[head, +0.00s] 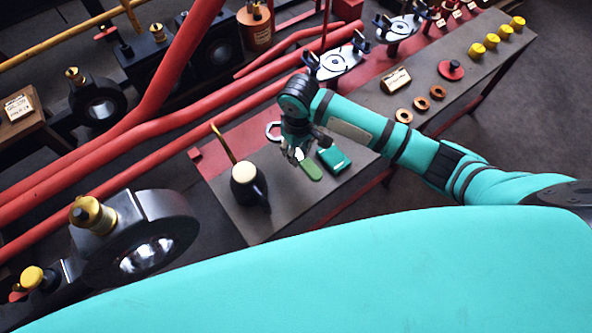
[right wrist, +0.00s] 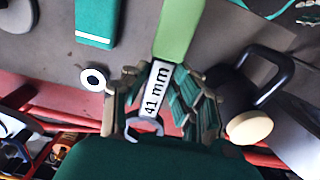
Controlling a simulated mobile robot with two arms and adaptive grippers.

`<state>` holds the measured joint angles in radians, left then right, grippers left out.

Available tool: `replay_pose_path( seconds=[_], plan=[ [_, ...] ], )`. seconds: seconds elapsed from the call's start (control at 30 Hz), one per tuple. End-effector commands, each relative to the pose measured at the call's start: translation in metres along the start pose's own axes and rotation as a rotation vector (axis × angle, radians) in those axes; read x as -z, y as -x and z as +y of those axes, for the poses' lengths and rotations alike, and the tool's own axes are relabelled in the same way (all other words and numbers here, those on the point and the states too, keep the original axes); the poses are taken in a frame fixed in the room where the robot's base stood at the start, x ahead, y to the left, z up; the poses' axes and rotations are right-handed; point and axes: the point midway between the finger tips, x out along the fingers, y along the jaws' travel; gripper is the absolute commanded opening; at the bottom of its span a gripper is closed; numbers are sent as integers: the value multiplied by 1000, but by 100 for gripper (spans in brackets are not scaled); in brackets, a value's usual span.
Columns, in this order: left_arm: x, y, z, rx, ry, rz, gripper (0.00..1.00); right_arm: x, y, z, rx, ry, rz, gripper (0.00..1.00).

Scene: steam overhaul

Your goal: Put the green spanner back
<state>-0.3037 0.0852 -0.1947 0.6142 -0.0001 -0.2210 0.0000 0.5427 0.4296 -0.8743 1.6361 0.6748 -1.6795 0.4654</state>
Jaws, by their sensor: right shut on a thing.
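The green spanner (head: 311,169) is in my right gripper (head: 298,154), over the near left end of the grey bench (head: 290,200). In the right wrist view the fingers of my right gripper (right wrist: 165,95) are on both sides of the spanner (right wrist: 178,32), around its "41 mm" label. Its open-jawed metal end shows between the fingers, and its green handle points away. I cannot tell whether the spanner touches the bench. My left gripper is not in view.
A black oil can (head: 247,186) with a cream top and brass spout stands left of the gripper. A teal box (head: 334,159) lies close on the right. Copper rings (head: 421,103) and yellow caps (head: 491,41) are farther along. Red pipes (head: 150,128) run behind.

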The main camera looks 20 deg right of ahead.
Motion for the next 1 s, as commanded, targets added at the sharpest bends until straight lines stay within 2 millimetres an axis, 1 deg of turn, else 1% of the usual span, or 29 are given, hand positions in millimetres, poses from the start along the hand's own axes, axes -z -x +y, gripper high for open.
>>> replay_pose_path(
  seconds=[0.03, 0.2, 0.47, 0.67, 0.73, 1.0],
  plan=[
    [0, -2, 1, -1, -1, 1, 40, 0, -10, 0, 0, 1, -2, 0],
    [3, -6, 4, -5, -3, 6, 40, 0, -39, 0, 0, 0, 0, 0],
    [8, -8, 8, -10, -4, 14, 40, 0, -59, 0, -1, 0, -1, 0],
    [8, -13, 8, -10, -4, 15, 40, 0, -86, 0, -1, 0, 0, 0],
    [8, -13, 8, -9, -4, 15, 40, 0, -89, -1, -1, 1, 2, 0],
    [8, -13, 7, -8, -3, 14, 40, 0, -89, 0, 0, 0, 2, 0]
  ],
)
